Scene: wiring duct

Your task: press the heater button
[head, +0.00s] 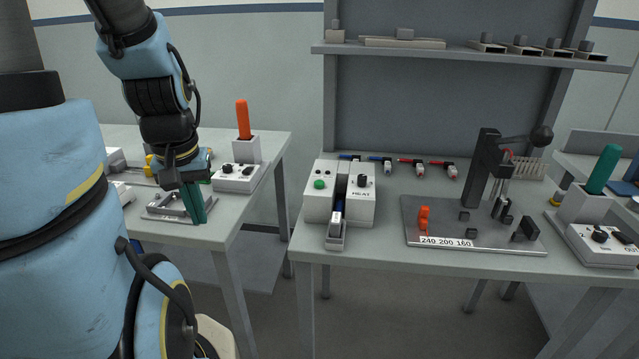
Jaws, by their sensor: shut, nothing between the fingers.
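The heater (361,207) is a white box marked HEAT on the right-hand bench, with a dark slot down its middle. A round green button (319,184) sits on its left half and a black knob (363,181) on its right half. My gripper (195,216) is over the left-hand bench, well to the left of the heater. Its green fingers point down and are together, with nothing seen between them. The fingertips are in front of or over a grey metal fixture (165,207); I cannot tell whether they touch it.
A gap separates the left bench (262,148) from the right bench (390,255). An orange-handled tool (243,118) stands upright in a white holder.

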